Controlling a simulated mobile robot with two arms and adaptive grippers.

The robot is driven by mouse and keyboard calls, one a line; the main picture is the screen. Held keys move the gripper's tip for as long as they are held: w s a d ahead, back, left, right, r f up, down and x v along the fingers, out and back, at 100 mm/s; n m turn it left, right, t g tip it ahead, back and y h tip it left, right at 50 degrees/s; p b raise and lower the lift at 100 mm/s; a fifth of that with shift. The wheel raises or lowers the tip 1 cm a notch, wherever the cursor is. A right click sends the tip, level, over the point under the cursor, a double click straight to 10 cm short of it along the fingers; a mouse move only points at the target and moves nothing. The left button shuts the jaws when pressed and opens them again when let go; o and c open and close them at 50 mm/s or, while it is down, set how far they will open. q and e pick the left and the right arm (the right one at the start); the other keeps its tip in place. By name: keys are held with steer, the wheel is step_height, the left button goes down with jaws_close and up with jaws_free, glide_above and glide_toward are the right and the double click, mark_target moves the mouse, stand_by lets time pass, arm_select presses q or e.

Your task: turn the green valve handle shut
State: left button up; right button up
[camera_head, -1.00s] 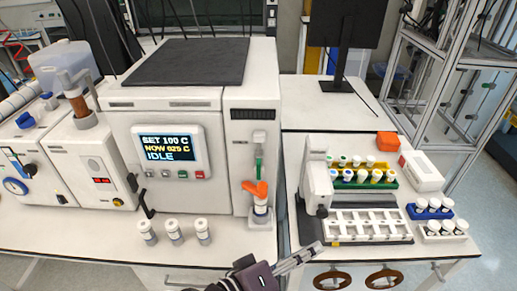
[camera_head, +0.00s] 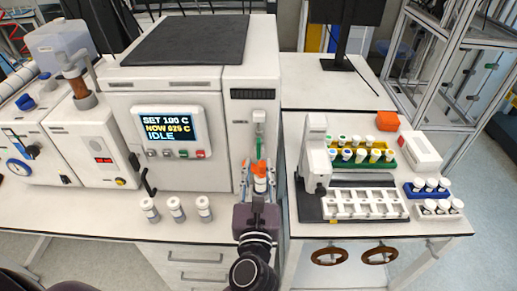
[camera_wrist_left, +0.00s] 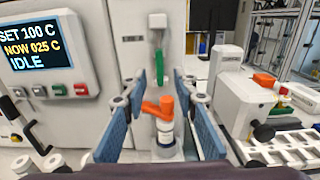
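The green valve handle (camera_head: 259,149) hangs vertically below a white fitting on the front of the reactor's right column. It also shows in the left wrist view (camera_wrist_left: 159,62), pointing down. Below it is an orange handle (camera_wrist_left: 158,108) on a white-bodied valve, its lever reaching to the left. My left gripper (camera_head: 260,177) is upright in front of the column, below the green handle. In the left wrist view its blue-padded fingers (camera_wrist_left: 160,88) are wide apart, with the orange handle showing between them. I see nothing held. My right gripper is not in view.
The reactor's display (camera_head: 167,127) reads IDLE. Several white-capped vials (camera_head: 176,209) stand on the bench left of my gripper. To the right are a white instrument (camera_head: 315,155), a white rack (camera_head: 365,205) and an orange box (camera_head: 387,121).

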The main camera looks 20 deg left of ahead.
mark_target(259, 150)
arm_select(q)
steer(key=p+x, duration=0.2)
steer(key=x, duration=0.3)
steer(key=shift+w+r, duration=0.15)
steer(key=shift+w, duration=0.1)
steer(key=shift+w+a, duration=0.2)
steer(key=shift+w, duration=0.25)
jaws_close()
